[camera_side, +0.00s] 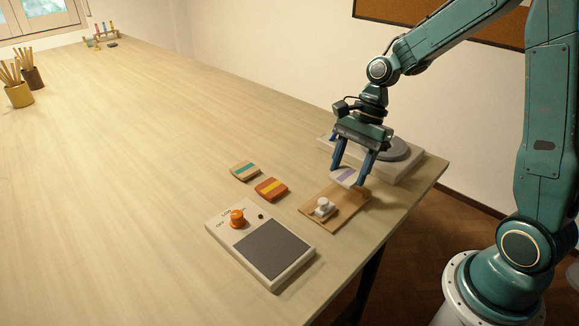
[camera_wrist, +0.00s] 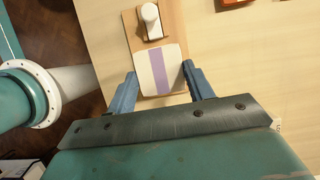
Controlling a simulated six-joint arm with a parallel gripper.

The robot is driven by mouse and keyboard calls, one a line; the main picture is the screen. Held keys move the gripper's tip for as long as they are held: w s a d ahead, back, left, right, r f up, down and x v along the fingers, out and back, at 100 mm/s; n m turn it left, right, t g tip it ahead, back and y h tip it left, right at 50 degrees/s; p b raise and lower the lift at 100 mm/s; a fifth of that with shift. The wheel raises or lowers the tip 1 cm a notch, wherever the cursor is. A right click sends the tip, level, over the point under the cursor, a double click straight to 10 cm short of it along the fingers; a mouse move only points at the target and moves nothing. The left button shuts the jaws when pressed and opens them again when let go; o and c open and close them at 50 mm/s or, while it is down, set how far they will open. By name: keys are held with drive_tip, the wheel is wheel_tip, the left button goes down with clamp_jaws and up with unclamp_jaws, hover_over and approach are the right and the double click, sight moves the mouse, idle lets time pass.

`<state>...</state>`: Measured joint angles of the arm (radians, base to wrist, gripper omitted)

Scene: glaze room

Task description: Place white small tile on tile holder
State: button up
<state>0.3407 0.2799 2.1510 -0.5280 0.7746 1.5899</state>
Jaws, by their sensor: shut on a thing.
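The white small tile, with a purple stripe, is between the fingers of my gripper (camera_side: 349,175). It shows in the side view (camera_side: 344,177) and in the wrist view (camera_wrist: 174,56). My gripper (camera_wrist: 160,71) is shut on its two sides. The tile holder is a wooden board (camera_side: 346,208) with a white knob-like clamp (camera_side: 323,208) at its near end. In the wrist view the board (camera_wrist: 174,20) and clamp (camera_wrist: 151,20) lie just ahead of the tile. The tile is over the board's far end and hides part of it; I cannot tell whether they touch.
Two striped tiles, one teal (camera_side: 245,171) and one orange (camera_side: 271,188), lie left of the board. A white box with an orange knob (camera_side: 237,218) is in front. A pale device with a round grey disc (camera_side: 395,149) stands behind my gripper.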

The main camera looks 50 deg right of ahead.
sight(352, 170)
drive_tip(key=shift+f, duration=0.1)
drive_tip(key=shift+f, duration=2)
drive_tip(key=shift+f, duration=0.1)
drive_tip(key=o, duration=1.1)
drive_tip(key=v, duration=1.2)
